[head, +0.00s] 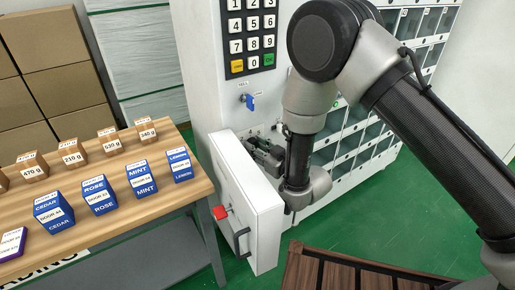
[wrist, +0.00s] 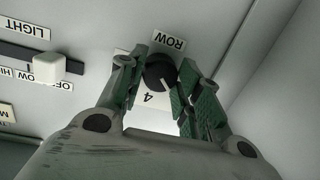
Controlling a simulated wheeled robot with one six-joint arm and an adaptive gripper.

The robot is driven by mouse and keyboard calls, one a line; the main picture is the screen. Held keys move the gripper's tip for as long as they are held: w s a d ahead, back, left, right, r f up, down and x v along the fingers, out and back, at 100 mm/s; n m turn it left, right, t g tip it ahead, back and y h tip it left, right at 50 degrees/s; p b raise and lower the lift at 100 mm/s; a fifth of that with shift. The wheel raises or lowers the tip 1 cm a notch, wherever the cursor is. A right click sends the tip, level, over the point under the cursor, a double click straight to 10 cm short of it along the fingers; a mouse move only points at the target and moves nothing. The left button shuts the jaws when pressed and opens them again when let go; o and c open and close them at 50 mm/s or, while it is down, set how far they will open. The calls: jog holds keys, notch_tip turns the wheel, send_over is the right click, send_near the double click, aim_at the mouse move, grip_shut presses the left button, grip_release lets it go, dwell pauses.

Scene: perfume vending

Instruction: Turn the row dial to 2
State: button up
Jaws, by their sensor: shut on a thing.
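The row dial is a round black knob (wrist: 160,72) under a "ROW" label in the wrist view. A plate beside it shows the digit 4, upside down in this view. My gripper (wrist: 160,88) has its green-padded fingers on both sides of the knob, shut on it. In the head view my gripper (head: 265,153) reaches into the vending machine (head: 205,90) behind an open white door (head: 255,200). The dial itself is hidden there.
A white slider (wrist: 50,67) with a "LIGHT" label sits beside the dial. A wooden table (head: 110,180) with blue perfume boxes (head: 142,178) and weights stands to the left.

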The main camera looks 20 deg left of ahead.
jog(key=shift+n, duration=0.3)
jog(key=o, duration=1)
jog(key=shift+o, duration=0.2)
jog(key=shift+d, duration=0.1)
jog(key=v, duration=1.2)
